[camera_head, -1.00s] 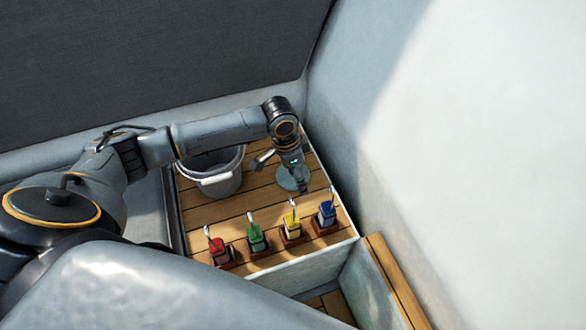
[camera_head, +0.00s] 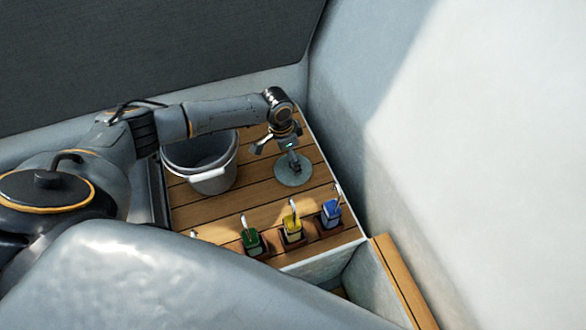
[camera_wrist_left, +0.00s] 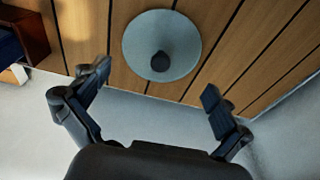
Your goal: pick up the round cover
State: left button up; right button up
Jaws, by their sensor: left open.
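The round cover (camera_head: 293,176) is a flat grey-green disc lying on the wooden slatted bench. In the left wrist view the round cover (camera_wrist_left: 183,38) shows a dark round knob (camera_wrist_left: 160,61) near its front edge. My left gripper (camera_head: 291,160) is above the cover in the head view and hides part of it. In the left wrist view my left gripper (camera_wrist_left: 155,88) is open and empty, its fingers spread wide, with the cover ahead of and between them. My right gripper is not in view.
A grey bucket (camera_head: 213,183) stands left of the cover. Green (camera_head: 251,241), yellow (camera_head: 292,229) and blue (camera_head: 330,213) handled blocks stand along the bench's front edge. A pale wall (camera_head: 345,150) rises close on the right.

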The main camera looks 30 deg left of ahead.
pick_arm(q)
jog(key=f, duration=0.5)
jog(key=shift+w+d, duration=0.25)
jog(key=shift+w, duration=0.15)
jog(key=shift+s, duration=0.15)
grip_shut()
